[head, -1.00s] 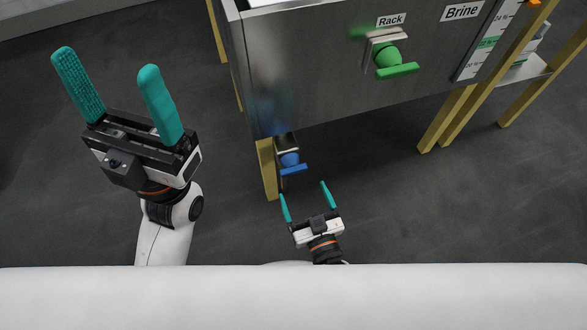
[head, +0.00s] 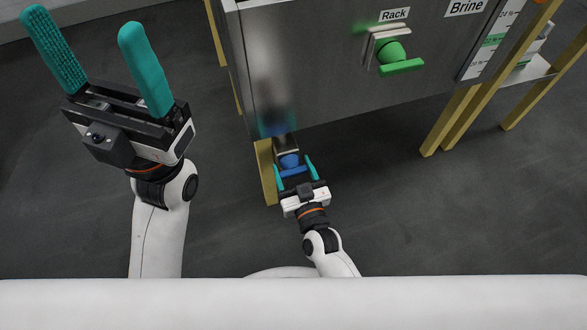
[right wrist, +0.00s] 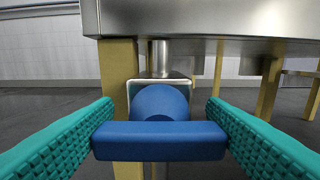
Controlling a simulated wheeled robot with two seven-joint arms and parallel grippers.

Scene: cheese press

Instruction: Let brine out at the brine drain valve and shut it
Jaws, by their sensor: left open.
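The brine drain valve is a blue ball-shaped body with a blue bar handle (right wrist: 160,141), low under the tank's near left corner. It also shows in the head view (head: 291,171). The handle lies level, crosswise. My right gripper (head: 295,166) is open, with one teal finger on each side of the handle. In the right wrist view the handle spans most of the gap between the fingers; I cannot tell whether its ends touch them. My left gripper (head: 88,55) is open and empty, raised at the left, well away from the tank.
The steel brine tank (head: 310,85) stands on yellow legs (head: 264,172); one leg is right beside the drain valve. A green rack valve (head: 398,66) sits higher on its front under a "Rack" label (head: 394,14). The dark floor (head: 410,220) to the right is clear.

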